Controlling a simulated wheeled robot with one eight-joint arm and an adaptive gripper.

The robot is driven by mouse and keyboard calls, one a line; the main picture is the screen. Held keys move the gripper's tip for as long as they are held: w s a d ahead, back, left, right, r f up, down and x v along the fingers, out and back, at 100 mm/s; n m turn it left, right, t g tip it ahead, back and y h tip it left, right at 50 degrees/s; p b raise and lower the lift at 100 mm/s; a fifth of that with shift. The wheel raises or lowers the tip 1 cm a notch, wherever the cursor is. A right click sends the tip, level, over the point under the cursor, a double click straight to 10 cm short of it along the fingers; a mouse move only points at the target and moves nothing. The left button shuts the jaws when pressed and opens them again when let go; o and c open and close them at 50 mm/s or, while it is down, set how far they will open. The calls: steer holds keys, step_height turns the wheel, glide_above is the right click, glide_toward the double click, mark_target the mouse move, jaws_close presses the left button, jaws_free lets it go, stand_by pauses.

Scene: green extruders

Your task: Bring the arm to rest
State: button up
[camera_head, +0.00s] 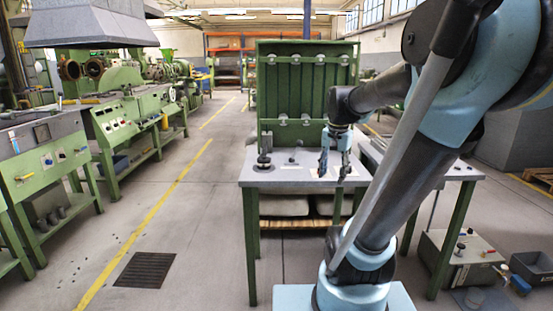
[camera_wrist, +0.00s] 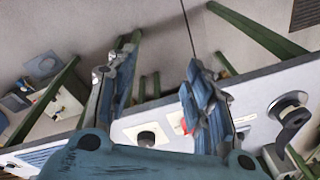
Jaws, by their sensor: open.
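My gripper (camera_head: 334,172) hangs over the grey-topped green table (camera_head: 262,181), near its right half, fingers pointing down. In the wrist view its two blue fingers are well apart, and nothing is held between them (camera_wrist: 160,75). My arm comes in from the right and bends at a dark elbow before reaching the gripper. Whether the fingertips touch the tabletop cannot be told.
A dark round fixture (camera_head: 263,163) stands on the table's left, and a metal knob shows in the wrist view (camera_wrist: 287,105). A green panel (camera_head: 305,85) rises behind. Green machines (camera_head: 120,120) line the left; the aisle (camera_head: 190,200) is clear.

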steer(key=s+f+n, duration=0.7)
steer(key=s+f, duration=0.5)
steer(key=s, duration=0.2)
steer(key=shift+f+t, duration=0.15)
steer(key=shift+t, duration=0.25)
steer(key=shift+s, duration=0.1)
steer(key=shift+w+f, duration=0.2)
steer(key=shift+w, duration=0.2)
steer(key=shift+d, duration=0.1)
